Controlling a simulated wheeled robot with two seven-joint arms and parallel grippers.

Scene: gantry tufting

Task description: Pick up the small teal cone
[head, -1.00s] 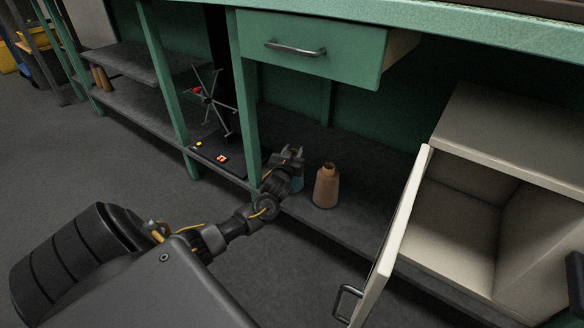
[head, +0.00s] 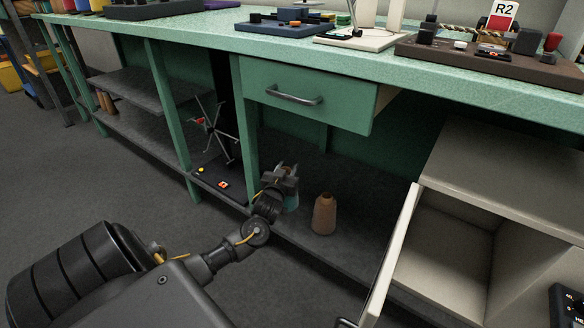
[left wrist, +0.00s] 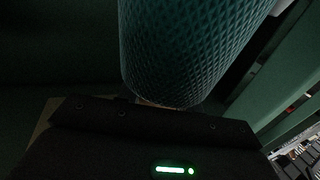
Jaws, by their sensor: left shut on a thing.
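The small teal cone (head: 292,201) shows in the head view beside and partly behind my left gripper (head: 286,172), above the lower shelf of the green bench. In the left wrist view the cone (left wrist: 190,50) fills the upper middle, large and close, with a diamond-textured teal surface. My left gripper is shut on it; its fingers hide part of the cone in the head view. I cannot tell whether the cone's base touches the shelf. My right gripper is not in view.
A brown cone (head: 324,214) stands on the lower shelf (head: 350,250) just right of the gripper. A cream cabinet (head: 450,240) with its door (head: 392,255) open is further right. A partly open drawer (head: 310,95) hangs above. A spoked device (head: 214,130) stands left, past a green leg (head: 249,130).

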